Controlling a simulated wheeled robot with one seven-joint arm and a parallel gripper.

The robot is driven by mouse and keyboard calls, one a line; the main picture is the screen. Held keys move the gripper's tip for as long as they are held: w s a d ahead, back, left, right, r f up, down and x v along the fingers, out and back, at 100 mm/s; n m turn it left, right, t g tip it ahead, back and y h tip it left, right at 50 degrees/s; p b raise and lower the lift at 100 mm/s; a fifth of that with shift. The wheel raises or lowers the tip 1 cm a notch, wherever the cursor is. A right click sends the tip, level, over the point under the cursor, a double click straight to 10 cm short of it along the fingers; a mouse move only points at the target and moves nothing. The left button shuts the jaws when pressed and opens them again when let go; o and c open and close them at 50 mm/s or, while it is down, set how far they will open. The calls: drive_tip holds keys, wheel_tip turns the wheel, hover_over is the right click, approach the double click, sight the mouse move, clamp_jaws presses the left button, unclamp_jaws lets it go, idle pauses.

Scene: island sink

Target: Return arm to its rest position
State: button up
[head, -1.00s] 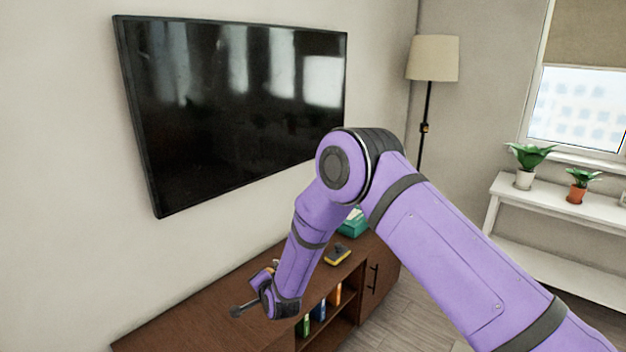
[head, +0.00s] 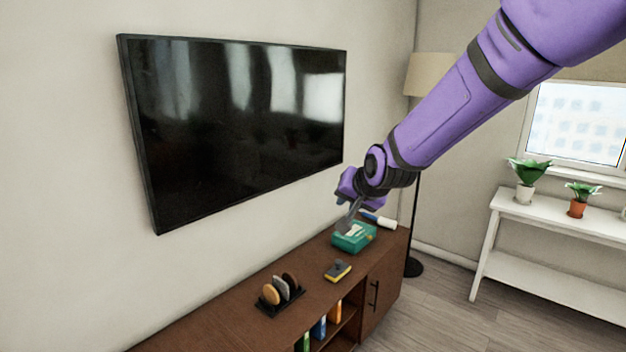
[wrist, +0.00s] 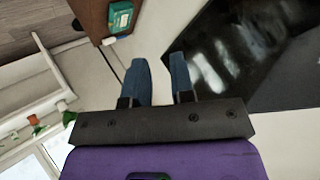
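My purple arm (head: 440,115) reaches in from the upper right in the head view and points down and left. My gripper (head: 349,217) shows small in the head view, in front of the wall and seen just above and left of the green box. In the wrist view, my gripper (wrist: 159,63) has its two blue-grey fingers apart, with only pale wall between them. It is open and empty. It touches nothing that I can see.
The brown cabinet (head: 220,325) below carries a green box (head: 353,237), a yellow-and-black item (head: 338,271) and a dark rack (head: 281,294). A black television (head: 240,125) hangs on the wall. A floor lamp (head: 428,75) and a white plant shelf (head: 545,215) stand right.

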drive_tip(key=s+d+r+n+h, duration=0.1)
drive_tip(key=s+d+r, duration=0.6)
drive_tip(key=s+d, duration=0.2)
drive_tip(key=s+d+g+h, duration=0.1)
drive_tip(key=s+d, duration=0.3)
drive_tip(key=s, duration=0.4)
drive_tip(key=s+d+r+n+g+h, duration=0.1)
drive_tip(key=s+d, duration=0.3)
drive_tip(key=s, duration=0.5)
drive_tip(key=s+d+r+g, duration=0.1)
drive_tip(key=s+d, duration=0.4)
drive_tip(key=s, duration=0.4)
drive_tip(key=shift+r+n+g+h, duration=0.25)
drive_tip(key=shift+n+g+h, duration=0.05)
drive_tip(key=shift+n+h, duration=0.1)
